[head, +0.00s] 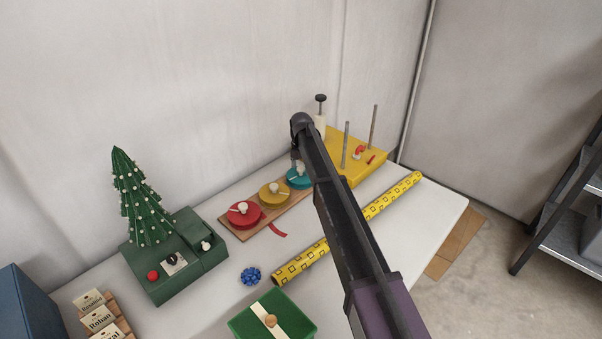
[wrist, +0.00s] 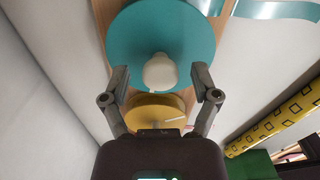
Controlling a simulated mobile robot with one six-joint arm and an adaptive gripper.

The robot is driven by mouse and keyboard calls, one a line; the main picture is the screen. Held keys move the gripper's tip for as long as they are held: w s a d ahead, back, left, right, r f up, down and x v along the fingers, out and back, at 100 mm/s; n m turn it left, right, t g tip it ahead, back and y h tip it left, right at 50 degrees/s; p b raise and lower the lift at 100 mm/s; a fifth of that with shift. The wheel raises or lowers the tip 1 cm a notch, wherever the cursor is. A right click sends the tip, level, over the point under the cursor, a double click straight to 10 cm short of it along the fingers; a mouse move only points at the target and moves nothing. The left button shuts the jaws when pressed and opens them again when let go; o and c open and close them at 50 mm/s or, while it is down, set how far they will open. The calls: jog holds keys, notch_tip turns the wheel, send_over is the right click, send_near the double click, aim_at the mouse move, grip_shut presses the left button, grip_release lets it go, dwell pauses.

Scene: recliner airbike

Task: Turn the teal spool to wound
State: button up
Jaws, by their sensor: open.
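The teal spool (wrist: 130,45) is a flat round disc with a pale knob (wrist: 160,73) standing at its middle. In the head view the teal spool (head: 299,178) is at the right end of a wooden board, partly hidden by my arm. My gripper (wrist: 160,78) is open above it, with one finger on each side of the knob and a visible gap to both. A strip of teal ribbon (wrist: 283,10) runs off to the right in the wrist view. The spool's own marker line is not clear in either view.
The yellow spool (head: 274,192) and red spool (head: 245,214) share the wooden board (head: 234,229). A yellow base (head: 362,170) with posts stands right of it. A yellow patterned roll (head: 302,262) lies in front. A green box (head: 272,315) and Christmas tree (head: 143,205) are farther left.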

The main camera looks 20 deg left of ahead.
jog(key=shift+f, duration=0.3)
grip_shut()
